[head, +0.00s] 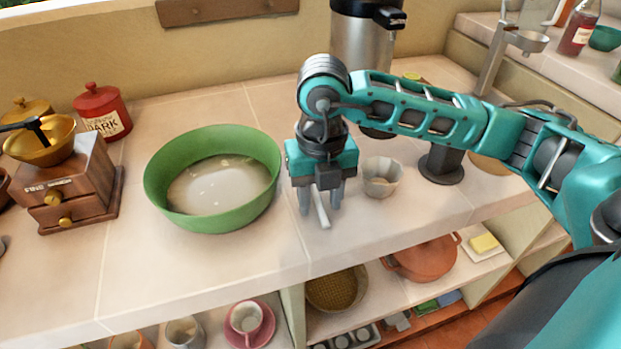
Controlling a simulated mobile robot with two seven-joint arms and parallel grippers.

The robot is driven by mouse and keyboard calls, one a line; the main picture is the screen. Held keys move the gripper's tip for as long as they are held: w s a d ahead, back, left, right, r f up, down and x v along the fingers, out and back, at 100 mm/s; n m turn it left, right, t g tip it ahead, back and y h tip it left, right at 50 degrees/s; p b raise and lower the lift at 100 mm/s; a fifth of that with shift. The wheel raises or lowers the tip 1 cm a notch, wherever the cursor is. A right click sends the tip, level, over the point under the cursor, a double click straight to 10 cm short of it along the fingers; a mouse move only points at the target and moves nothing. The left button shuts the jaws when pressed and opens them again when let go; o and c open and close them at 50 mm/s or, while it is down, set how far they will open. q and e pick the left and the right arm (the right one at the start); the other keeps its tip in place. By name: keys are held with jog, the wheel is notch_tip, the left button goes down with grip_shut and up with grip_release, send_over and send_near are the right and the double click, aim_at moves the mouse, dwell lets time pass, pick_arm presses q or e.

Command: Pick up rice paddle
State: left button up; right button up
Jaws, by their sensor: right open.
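A thin white piece, apparently the rice paddle (323,217), shows below my right gripper on the pale tiled counter, near the front edge. Its upper part is hidden behind the gripper, so its full shape cannot be told. My right gripper (320,206) points down with its jaws open, one finger on each side of the white piece in this view. I cannot tell whether the fingers touch it. My left gripper is not in view.
A large green bowl (160,190) with whitish contents stands just left of my right gripper. A small pale cup (382,178) stands close on the right. A coffee grinder (72,190) and red canister (103,112) are further left. Crockery and pans fill the shelves below.

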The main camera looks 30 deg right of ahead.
jog(key=shift+c, duration=0.3)
grip_shut()
dwell(0.4)
